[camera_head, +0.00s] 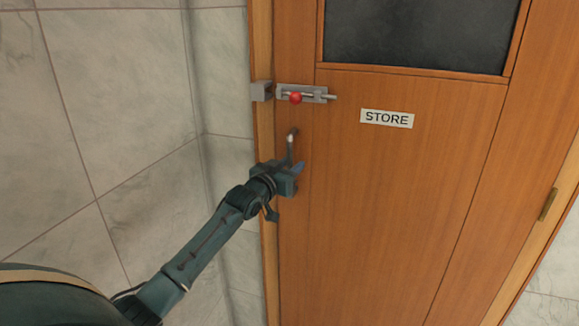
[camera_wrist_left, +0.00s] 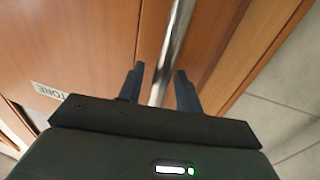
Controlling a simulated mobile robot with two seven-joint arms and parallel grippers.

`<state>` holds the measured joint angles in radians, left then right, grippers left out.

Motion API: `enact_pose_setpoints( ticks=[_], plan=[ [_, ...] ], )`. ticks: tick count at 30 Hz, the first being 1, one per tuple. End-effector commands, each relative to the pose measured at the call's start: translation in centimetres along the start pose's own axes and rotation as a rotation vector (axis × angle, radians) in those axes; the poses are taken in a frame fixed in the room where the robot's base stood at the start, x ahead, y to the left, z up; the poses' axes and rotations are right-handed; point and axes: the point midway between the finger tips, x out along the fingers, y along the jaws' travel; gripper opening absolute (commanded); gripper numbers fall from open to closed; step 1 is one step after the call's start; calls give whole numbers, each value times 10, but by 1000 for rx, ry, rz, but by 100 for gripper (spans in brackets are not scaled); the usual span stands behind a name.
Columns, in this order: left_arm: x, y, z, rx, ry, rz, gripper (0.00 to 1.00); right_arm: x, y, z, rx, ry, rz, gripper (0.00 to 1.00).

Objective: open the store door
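The wooden store door (camera_head: 400,190) stands shut in its frame, with a white STORE sign (camera_head: 387,118) and a dark window panel. Near its left edge is a metal sliding bolt (camera_head: 318,95) with a red knob (camera_head: 296,98); its rod sticks out to the right. A grey keeper (camera_head: 262,91) sits on the frame. I cannot tell whether the rod is in the keeper. Below the bolt is a metal pull handle (camera_head: 291,143). My left gripper (camera_head: 294,166) is at the handle's lower part. In the left wrist view the handle bar (camera_wrist_left: 176,40) runs between the open fingers (camera_wrist_left: 160,88).
Grey tiled walls (camera_head: 120,90) flank the door, and the left one lies close beside my left arm. A brass hinge (camera_head: 548,204) is on the door's right edge. The door's surface right of the gripper is clear.

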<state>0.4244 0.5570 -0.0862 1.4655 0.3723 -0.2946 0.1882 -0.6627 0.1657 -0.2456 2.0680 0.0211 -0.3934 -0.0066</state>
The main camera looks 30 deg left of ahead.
Motion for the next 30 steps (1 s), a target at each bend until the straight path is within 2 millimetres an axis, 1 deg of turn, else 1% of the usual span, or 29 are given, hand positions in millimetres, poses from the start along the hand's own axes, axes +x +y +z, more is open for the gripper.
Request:
enact_pose_setpoints(
  ticks=[1, 2, 14, 30],
  plan=[
    [0, 0, 0, 0, 0, 0, 35, 0, 0, 0, 0, 0, 0, 36],
    [0, 0, 0, 0, 0, 0, 32, 0, 0, 0, 0, 0, 0, 36],
    [0, 0, 0, 0, 0, 0, 0, 0, 0, 0, 0, -1, 1, 36],
    [1, 1, 1, -1, -1, 0, 0, -1, -1, 4, 2, -8, -1, 36]
  ],
)
